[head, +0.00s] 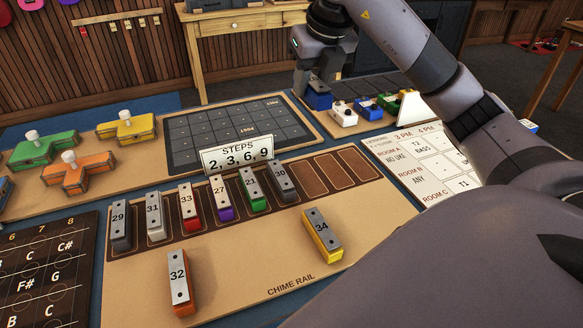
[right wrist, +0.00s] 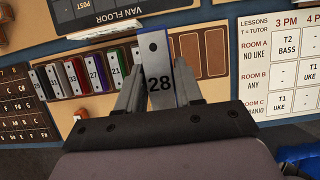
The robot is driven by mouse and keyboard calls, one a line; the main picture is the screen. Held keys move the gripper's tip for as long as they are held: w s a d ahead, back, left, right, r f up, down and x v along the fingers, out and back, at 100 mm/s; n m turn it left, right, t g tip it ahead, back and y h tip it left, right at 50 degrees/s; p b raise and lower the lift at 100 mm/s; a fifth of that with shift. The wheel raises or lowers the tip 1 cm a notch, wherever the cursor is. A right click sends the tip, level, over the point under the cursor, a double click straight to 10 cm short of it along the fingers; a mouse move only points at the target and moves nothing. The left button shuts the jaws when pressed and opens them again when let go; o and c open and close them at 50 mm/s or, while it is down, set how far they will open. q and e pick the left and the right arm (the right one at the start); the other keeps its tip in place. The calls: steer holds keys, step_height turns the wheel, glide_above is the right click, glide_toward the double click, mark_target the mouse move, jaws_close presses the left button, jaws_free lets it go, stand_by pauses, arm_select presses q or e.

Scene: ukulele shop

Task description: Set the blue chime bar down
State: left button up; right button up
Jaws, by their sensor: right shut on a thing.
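The blue chime bar, number 28, has a silver top and blue side in the right wrist view (right wrist: 155,50). My right gripper (right wrist: 160,92) is shut on it, a finger along each side, well above the table. In the head view, the gripper (head: 314,84) points down at top centre, with the blue bar end (head: 319,102) showing below it. The chime rail (head: 250,262) holds bars 29, 31, 33, 27, 21 and 30 from left to right. Empty brown slots (head: 333,174) follow to the right of bar 30. My left gripper is not in view.
Orange bar 32 (head: 179,282) and yellow bar 34 (head: 322,235) lie on the board's front part. A STEPS card (head: 238,155) reading 2, 3, 6, 9 stands behind the row. A lesson sheet (head: 408,165) lies to the right; pedals (head: 343,114) stand behind it.

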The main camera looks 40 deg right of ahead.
steer(key=shift+f, duration=0.4)
steer(key=b, duration=0.2)
glide_above(305, 174)
steer(key=s, duration=0.2)
steer(key=f, duration=1.4)
steer(key=shift+w+a+f, duration=0.15)
steer(key=shift+w+f, duration=0.1)
steer(key=shift+f, duration=0.15)
steer(key=shift+f+b, duration=0.35)
steer(key=shift+f, duration=1.9)
steer(key=o, duration=0.7)
steer(key=shift+f, duration=0.15)
steer(key=shift+c, duration=0.2)
steer(key=o, duration=0.4)
